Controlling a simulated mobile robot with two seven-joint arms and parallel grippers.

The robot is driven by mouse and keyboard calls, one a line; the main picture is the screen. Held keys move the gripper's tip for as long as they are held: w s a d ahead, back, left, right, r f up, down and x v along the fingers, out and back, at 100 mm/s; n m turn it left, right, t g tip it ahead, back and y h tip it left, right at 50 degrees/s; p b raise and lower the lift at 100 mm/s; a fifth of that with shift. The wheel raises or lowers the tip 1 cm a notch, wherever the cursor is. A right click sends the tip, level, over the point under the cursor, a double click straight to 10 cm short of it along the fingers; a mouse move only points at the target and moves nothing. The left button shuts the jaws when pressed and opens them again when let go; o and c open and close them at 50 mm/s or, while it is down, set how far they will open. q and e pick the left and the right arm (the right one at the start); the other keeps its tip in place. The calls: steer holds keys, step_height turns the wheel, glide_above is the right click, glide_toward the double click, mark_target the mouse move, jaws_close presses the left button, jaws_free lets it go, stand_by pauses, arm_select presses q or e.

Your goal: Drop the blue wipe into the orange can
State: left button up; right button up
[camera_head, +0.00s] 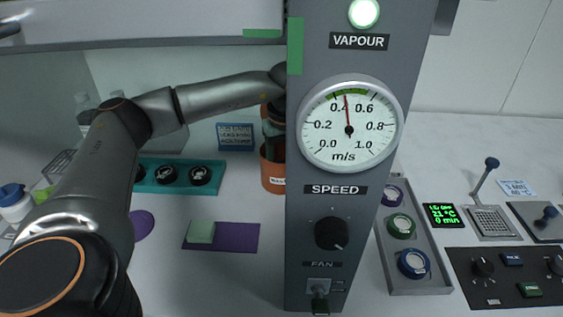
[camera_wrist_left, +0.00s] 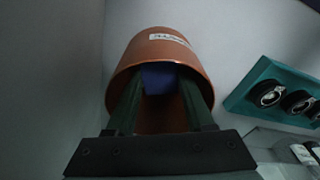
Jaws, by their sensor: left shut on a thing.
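The orange can (camera_head: 272,175) stands on the table at the back, partly hidden behind the grey control panel. In the left wrist view the can (camera_wrist_left: 168,48) is seen from above, with its open mouth towards my gripper. My left gripper (camera_wrist_left: 160,82) is shut on the blue wipe (camera_wrist_left: 159,77), which shows dark blue between the fingertips at the can's mouth. In the head view my left arm reaches behind the panel, and the gripper is mostly hidden there above the can. My right gripper is not in view.
The tall grey panel (camera_head: 316,255) with a gauge stands in front of the can. A teal tray (camera_head: 177,188) with black round parts lies left of the can. A purple mat (camera_head: 239,237) carries a pale green block (camera_head: 201,232). A shelf edge (camera_head: 180,42) runs above.

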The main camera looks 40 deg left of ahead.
arm_select(q)
steer(key=shift+f, duration=0.1)
steer(key=shift+f, duration=0.35)
steer(key=shift+f, duration=0.15)
steer(key=o, duration=1)
steer(key=r, duration=0.4)
steer(key=d+r+p, duration=0.1)
steer(key=r, duration=0.8)
steer(key=shift+s+d+r, duration=0.1)
steer(key=shift+s+d, duration=0.05)
steer(key=shift+s, duration=0.15)
